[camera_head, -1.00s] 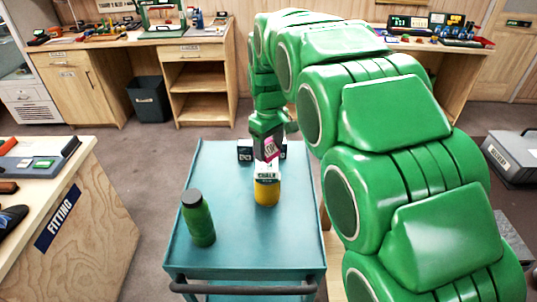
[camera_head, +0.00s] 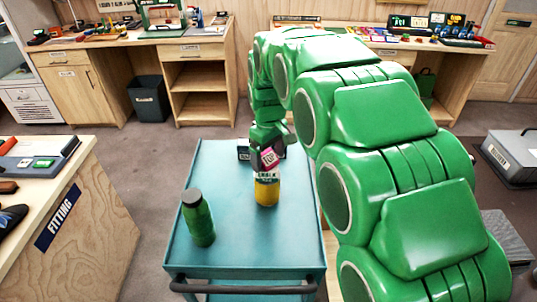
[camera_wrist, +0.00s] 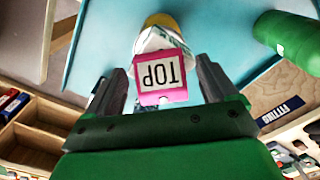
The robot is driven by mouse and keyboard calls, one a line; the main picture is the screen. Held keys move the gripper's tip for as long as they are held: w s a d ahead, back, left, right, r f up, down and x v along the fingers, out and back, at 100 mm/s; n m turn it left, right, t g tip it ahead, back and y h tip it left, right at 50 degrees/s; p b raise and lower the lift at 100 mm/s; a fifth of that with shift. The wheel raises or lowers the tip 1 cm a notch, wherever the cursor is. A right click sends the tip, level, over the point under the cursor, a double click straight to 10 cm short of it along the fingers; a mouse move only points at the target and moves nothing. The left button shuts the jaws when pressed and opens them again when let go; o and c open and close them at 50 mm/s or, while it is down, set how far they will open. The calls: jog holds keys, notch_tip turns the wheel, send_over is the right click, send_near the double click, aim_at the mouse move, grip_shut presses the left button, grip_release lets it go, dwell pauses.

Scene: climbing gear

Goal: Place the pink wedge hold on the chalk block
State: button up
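The pink wedge hold (camera_head: 269,157) has a white label reading TOP. It is tilted between the fingers of my gripper (camera_head: 268,150), and the wrist view shows the hold (camera_wrist: 162,76) with a finger on either side. Just below in the head view is a white piece marked CHALK (camera_head: 266,174), above a yellow round body (camera_head: 267,192) on the teal cart (camera_head: 235,235). I cannot tell whether these are one thing, or whether the hold touches the white piece. The hold partly covers it in the wrist view.
A green bottle with a dark cap (camera_head: 199,220) stands upright at the cart's front left. A dark labelled box (camera_head: 244,150) is behind my gripper, partly hidden. The cart's front middle is clear. A wooden bench marked FITTING (camera_head: 85,215) is to the left.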

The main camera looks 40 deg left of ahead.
aim_at(269, 158)
jog(key=shift+r, duration=0.15)
notch_tip(269, 158, up, 12)
dwell(0.7)
jog(key=shift+d, duration=0.1)
